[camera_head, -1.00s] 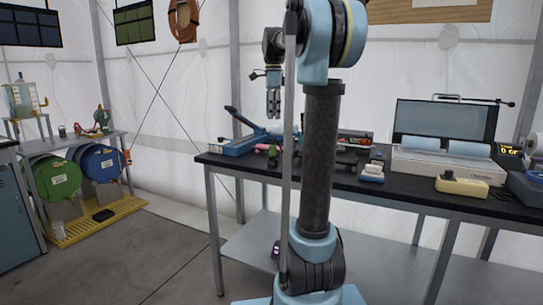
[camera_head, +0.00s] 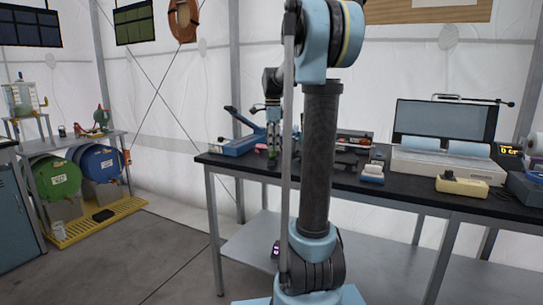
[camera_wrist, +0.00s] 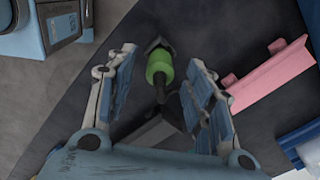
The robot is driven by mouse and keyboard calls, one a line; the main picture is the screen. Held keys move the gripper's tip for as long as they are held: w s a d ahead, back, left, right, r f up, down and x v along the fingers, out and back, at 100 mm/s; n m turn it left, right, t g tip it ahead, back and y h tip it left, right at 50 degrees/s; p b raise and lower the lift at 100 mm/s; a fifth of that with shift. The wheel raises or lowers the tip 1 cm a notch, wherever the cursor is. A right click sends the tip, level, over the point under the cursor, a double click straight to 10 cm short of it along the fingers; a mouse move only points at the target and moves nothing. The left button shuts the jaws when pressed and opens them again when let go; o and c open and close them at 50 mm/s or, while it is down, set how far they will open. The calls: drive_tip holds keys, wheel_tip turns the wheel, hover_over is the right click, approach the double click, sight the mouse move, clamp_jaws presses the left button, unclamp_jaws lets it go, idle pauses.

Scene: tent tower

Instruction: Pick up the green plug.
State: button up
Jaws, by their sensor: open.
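The green plug (camera_wrist: 159,66) is a green cylinder with dark ends, lying between the open fingers of my gripper (camera_wrist: 160,85) in the wrist view. A dark grey part joins its lower end. I cannot tell whether any finger touches it. In the head view my gripper (camera_head: 273,140) points straight down at the left end of the black workbench (camera_head: 420,192). The plug is too small and too covered by the gripper there to make out clearly.
A pink piece (camera_wrist: 268,75) lies just right of the gripper, with a blue object (camera_wrist: 303,143) beyond it. A blue device (camera_head: 238,145) stands at the bench's left end. A white block (camera_head: 372,173) and a yellow box (camera_head: 461,186) lie farther right.

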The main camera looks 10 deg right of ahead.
sight(273, 152)
drive_tip(key=shift+w+f, duration=0.1)
drive_tip(key=shift+f, duration=1.85)
clamp_jaws()
drive_tip(key=shift+r, duration=0.15)
